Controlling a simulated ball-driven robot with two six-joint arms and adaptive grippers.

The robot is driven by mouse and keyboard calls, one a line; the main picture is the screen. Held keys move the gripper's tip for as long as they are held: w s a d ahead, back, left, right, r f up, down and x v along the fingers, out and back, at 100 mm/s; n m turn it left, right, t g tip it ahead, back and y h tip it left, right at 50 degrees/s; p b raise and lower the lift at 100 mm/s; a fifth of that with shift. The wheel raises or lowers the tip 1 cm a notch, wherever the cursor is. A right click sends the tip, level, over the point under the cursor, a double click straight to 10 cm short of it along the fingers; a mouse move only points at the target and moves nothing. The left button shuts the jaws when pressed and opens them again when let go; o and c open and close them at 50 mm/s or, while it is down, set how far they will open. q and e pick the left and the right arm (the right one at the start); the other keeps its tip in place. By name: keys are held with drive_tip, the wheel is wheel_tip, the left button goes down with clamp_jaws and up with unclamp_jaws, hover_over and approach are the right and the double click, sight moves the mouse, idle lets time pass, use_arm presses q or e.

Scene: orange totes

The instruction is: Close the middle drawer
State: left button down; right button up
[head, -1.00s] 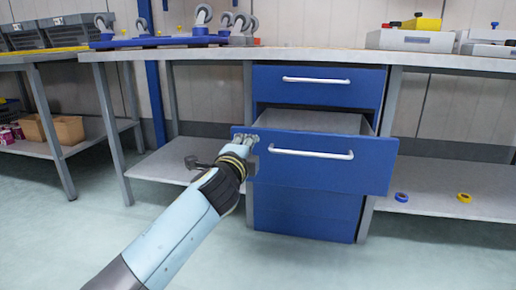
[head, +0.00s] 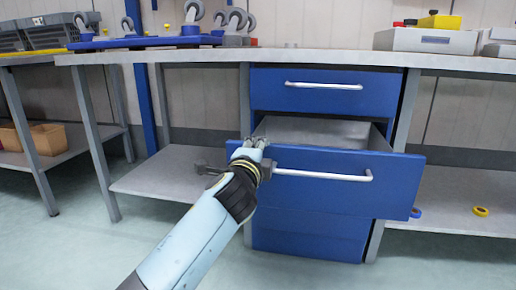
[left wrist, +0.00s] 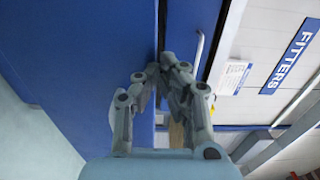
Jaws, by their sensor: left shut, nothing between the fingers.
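The middle drawer (head: 400,190) is blue with a white bar handle (head: 322,175). It stands pulled out from the cabinet, and its grey inside shows behind the front panel. My left gripper (head: 258,143) is at the upper left corner of this front panel, left of the handle. In the left wrist view the left gripper (left wrist: 163,62) has its fingertips together, with nothing seen between them, in front of blue panels (left wrist: 80,50). I cannot tell whether the fingertips touch the drawer. My right gripper is not in view.
The top drawer (head: 325,98) is shut above it, and a blue lower front (head: 310,240) is flush below. The grey workbench top (head: 220,56) runs above the cabinet. Blue and yellow tape rolls (head: 481,211) lie on the right lower shelf. The floor in front is clear.

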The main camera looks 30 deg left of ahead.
use_arm(q)
drive_tip(key=shift+w, duration=0.15)
drive_tip(key=b+x, duration=0.5)
drive_tip(key=x, duration=1.7)
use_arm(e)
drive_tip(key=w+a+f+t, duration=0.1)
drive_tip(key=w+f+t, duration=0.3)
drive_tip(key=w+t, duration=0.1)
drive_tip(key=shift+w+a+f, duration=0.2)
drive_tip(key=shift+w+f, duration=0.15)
use_arm(q)
drive_tip(key=shift+s+f, duration=0.15)
drive_tip(key=shift+s, duration=0.05)
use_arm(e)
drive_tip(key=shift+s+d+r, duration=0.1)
